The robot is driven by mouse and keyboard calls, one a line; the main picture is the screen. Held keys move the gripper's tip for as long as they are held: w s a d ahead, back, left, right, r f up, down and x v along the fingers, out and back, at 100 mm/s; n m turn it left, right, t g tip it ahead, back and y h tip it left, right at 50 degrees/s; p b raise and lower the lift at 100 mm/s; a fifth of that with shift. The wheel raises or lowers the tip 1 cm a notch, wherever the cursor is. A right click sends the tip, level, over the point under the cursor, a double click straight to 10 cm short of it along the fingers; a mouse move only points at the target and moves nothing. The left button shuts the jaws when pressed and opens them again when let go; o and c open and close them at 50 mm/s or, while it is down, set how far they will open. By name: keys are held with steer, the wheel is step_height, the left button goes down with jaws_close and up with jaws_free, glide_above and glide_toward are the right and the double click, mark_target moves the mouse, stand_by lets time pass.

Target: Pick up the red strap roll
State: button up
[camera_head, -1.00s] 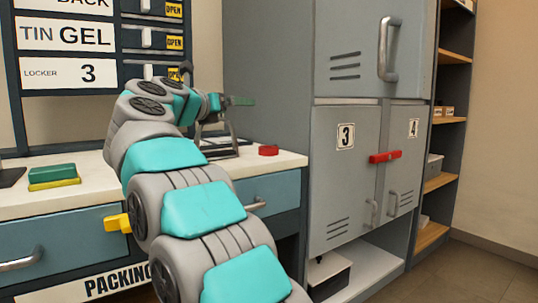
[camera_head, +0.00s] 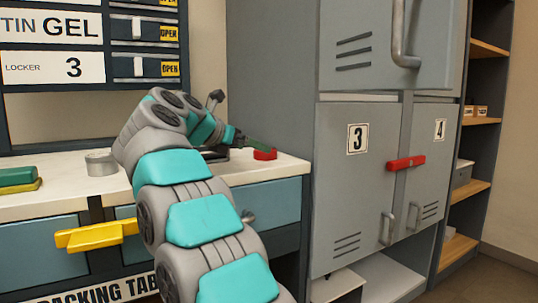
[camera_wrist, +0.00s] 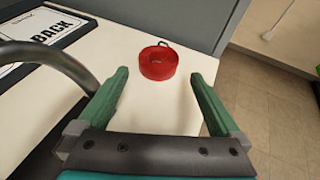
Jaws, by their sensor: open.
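The red strap roll (camera_wrist: 158,66) lies flat on the white table top near its right end. In the wrist view it sits beyond my fingertips, roughly centred between them. My gripper (camera_wrist: 158,78) is open and empty, with its two green fingers spread to either side of the line to the roll. In the head view the roll (camera_head: 265,154) shows at the right end of the counter, and my gripper (camera_head: 262,147) is just beside and above it. Part of the roll is hidden there by a finger.
Grey lockers (camera_head: 358,180) stand right of the counter, with a red latch (camera_head: 405,163) across doors 3 and 4. A sign (camera_wrist: 45,30) lies left in the wrist view.

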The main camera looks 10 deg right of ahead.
mark_target(259, 155)
steer(key=x, duration=0.6)
steer(key=shift+w+d+r, duration=0.1)
steer(key=shift+w, duration=0.2)
steer(key=shift+c, duration=0.4)
steer(key=c, duration=1.2)
